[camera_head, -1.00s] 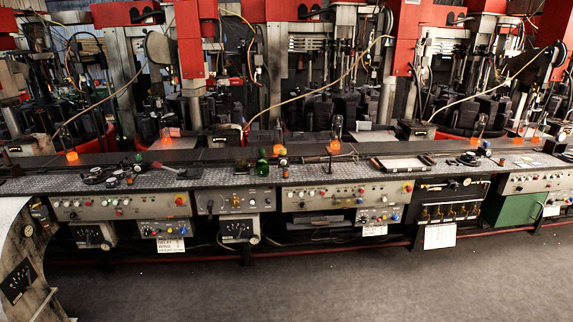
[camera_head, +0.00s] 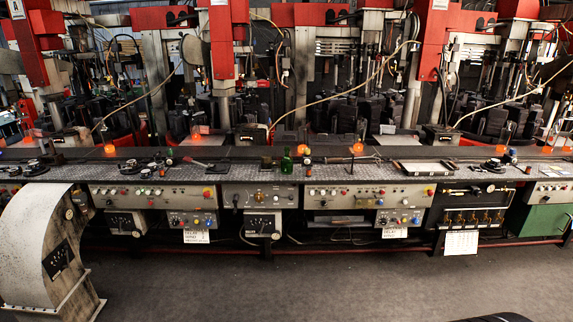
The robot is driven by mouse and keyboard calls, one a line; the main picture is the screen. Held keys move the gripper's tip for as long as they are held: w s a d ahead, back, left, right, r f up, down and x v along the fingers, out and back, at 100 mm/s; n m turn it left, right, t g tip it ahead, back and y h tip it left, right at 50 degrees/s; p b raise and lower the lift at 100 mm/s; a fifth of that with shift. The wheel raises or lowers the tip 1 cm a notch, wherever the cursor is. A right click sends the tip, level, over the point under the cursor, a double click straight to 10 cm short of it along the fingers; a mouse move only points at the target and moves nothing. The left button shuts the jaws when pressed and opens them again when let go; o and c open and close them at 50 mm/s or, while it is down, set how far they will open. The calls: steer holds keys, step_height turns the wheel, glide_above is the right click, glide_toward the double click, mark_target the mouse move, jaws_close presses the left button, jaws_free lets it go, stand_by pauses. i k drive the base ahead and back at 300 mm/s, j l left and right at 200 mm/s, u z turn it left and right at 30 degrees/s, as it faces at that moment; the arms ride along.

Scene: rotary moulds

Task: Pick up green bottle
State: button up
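The green bottle (camera_head: 287,162) stands upright on the long metal bench, near the middle of the head view. It is small and far off. A small dark object with a reddish top stands close to its right. My gripper is not in view, and nothing is seen touching the bottle.
The long bench (camera_head: 245,173) runs across the view, with control panels (camera_head: 153,195) along its front. A white curved metal housing (camera_head: 35,245) stands at the left. A tray (camera_head: 425,167) and small tools lie on the bench. The grey floor (camera_head: 290,285) before it is open.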

mark_target(288, 162)
steer(key=i+l, duration=0.15)
steer(key=i, duration=0.4)
steer(key=i+l+u, duration=0.15)
steer(key=i, duration=0.45)
steer(key=i+l, duration=0.3)
steer(key=i, duration=0.25)
steer(key=i+l+u, duration=0.15)
steer(key=i, duration=0.4)
steer(key=i+l, duration=0.35)
steer(key=i, duration=0.2)
steer(key=i+l+u, duration=0.15)
steer(key=i+l, duration=0.15)
steer(key=i, duration=0.25)
steer(key=i+l, duration=0.4)
steer(key=i+j+u, duration=0.05)
steer(key=i, duration=0.05)
